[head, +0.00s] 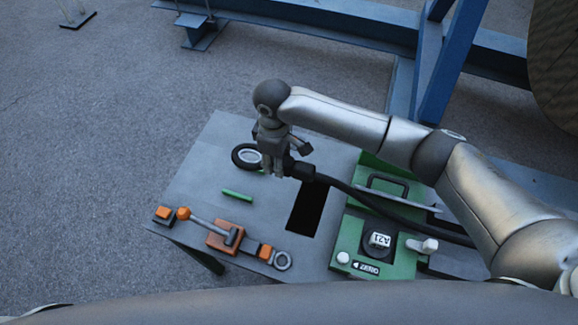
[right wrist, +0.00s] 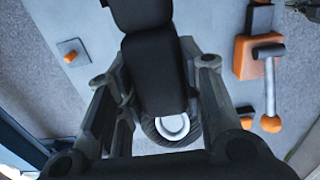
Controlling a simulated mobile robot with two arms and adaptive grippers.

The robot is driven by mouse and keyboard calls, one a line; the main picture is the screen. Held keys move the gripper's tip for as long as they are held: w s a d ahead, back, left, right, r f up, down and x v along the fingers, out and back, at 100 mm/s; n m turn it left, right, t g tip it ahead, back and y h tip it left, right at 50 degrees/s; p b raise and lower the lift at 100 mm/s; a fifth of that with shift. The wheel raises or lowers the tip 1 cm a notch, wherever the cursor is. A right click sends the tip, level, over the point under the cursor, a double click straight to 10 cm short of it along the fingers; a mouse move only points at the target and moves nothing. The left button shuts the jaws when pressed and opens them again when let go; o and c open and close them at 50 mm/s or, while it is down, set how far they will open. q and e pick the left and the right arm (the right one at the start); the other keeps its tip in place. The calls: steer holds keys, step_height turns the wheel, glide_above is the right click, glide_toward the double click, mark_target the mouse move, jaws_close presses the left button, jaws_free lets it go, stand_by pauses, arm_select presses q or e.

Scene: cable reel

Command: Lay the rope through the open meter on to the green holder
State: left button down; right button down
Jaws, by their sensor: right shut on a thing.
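The rope (head: 360,197) is a thick black cable. It runs from the right across the green meter (head: 348,233) to my right gripper (head: 274,174), passing between the handled back part and the front part with the black dial. My right gripper is shut on the rope near its end. The right wrist view shows the black rope (right wrist: 155,75) between the fingers. A black ring with a pale inside (head: 235,155) lies just beyond the fingers and looks like the rope's end loop. A short green bar (head: 238,195), possibly the holder, lies on the table left of the gripper. My left gripper is not in view.
The grey table (head: 195,180) has a dark rectangular opening (head: 307,208) beside the meter. An orange clamp with a lever (head: 225,236) and an orange block (head: 164,214) are along its front edge. Blue steel beams (head: 330,30) and a large reel (head: 556,60) stand behind.

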steer(key=w+a+b, duration=0.4)
steer(key=a, duration=0.4)
steer(key=shift+s+a+f+b, duration=0.15)
steer(key=shift+f+b, duration=2.05)
steer(key=shift+f, duration=1.75)
steer(key=shift+s+f+b, duration=0.1)
steer(key=shift+f+b, duration=2.05)
steer(key=shift+f, duration=1.8)
steer(key=c, duration=0.9)
jaws_free()
steer(key=shift+s, duration=0.1)
steer(key=shift+f, duration=0.1)
